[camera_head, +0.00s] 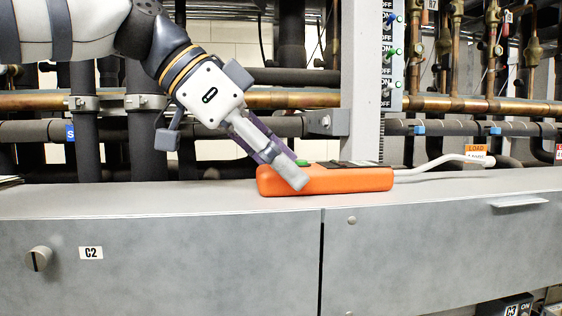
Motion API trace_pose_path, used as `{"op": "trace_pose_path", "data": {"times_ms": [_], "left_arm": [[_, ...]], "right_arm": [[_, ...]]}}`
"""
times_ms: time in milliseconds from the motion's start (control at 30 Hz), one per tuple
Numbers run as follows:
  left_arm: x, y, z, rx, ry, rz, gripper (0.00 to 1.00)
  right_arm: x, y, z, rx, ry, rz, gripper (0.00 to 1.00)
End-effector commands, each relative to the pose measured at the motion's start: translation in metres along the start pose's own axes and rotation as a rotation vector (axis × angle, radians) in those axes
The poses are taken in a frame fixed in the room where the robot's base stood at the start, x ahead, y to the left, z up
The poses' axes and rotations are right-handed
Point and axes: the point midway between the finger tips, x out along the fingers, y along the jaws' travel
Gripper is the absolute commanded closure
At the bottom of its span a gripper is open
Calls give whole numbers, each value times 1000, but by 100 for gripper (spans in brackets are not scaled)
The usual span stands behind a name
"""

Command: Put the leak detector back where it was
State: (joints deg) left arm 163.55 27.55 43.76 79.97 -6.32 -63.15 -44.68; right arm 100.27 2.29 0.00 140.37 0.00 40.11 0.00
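The leak detector (345,181) is an orange handheld body with a dark panel and a green spot on top. A pale grey probe (430,164) runs from its right end. It lies flat on the grey ledge (160,199), just right of the ledge's middle. My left gripper (290,176) reaches down from the upper left to the detector's left part. One finger lies across the near side of the orange body. The far finger is hidden, so I cannot tell whether the grip is closed. My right gripper is not in view.
A grey upright post (361,80) with a switch strip (391,50) stands behind the detector. Copper and dark pipes run behind the ledge. An orange-and-white "LOAD" tag (476,154) is near the probe tip. The ledge left of the detector is mostly clear.

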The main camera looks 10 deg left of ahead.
Motion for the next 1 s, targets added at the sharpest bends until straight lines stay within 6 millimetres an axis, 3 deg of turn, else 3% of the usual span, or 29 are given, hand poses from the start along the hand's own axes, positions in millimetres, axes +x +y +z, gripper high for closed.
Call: {"op": "trace_pose_path", "data": {"times_ms": [233, 500, 700, 1000], "left_arm": [[-12, -1, -3, 0, 2, -2, 30], [-78, -1, -3, 1, 4, -4, 30], [-114, -1, -2, 0, 1, -2, 30], [-122, 0, -2, 0, -1, 1, 30]], "right_arm": [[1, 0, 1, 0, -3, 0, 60], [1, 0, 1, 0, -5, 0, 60], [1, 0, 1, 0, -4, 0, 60], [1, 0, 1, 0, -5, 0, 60]]}}
